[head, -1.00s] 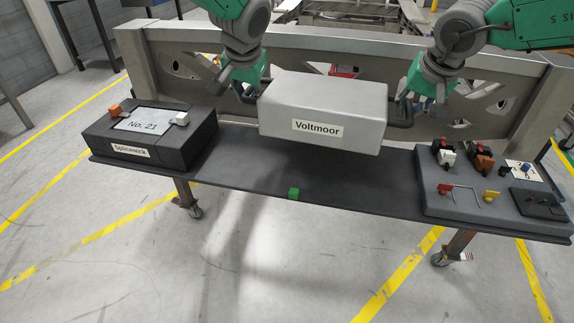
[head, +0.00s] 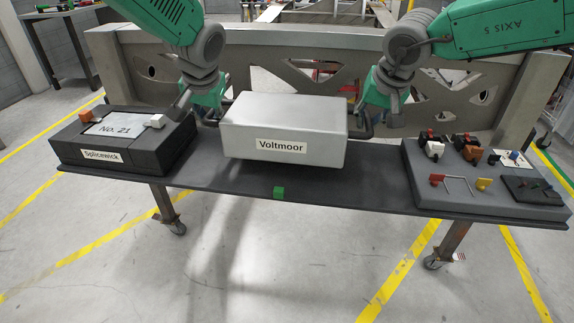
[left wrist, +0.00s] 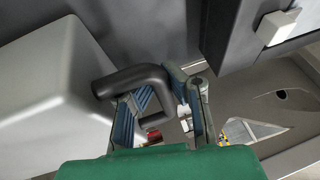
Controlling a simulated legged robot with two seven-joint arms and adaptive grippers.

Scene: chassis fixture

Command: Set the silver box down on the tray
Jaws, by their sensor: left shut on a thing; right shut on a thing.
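The silver box (head: 285,125), labelled Voltmoor, is level over the middle of the dark tray (head: 200,178). Whether its underside touches the tray or hangs just above it I cannot tell. My left gripper (head: 212,114) is shut on the box's left dark handle, which shows between the fingers in the left wrist view (left wrist: 140,80). The box's pale side (left wrist: 50,90) is left of that gripper there. My right gripper (head: 373,118) is at the right end of the box, shut on its right handle. The fingertips are partly hidden in the head view.
A dark Splicewick box (head: 115,145) stands at the tray's left end, close to my left gripper. A grey panel (head: 440,195) with coloured connectors is at the right end. The chassis frame (head: 255,60) rises behind.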

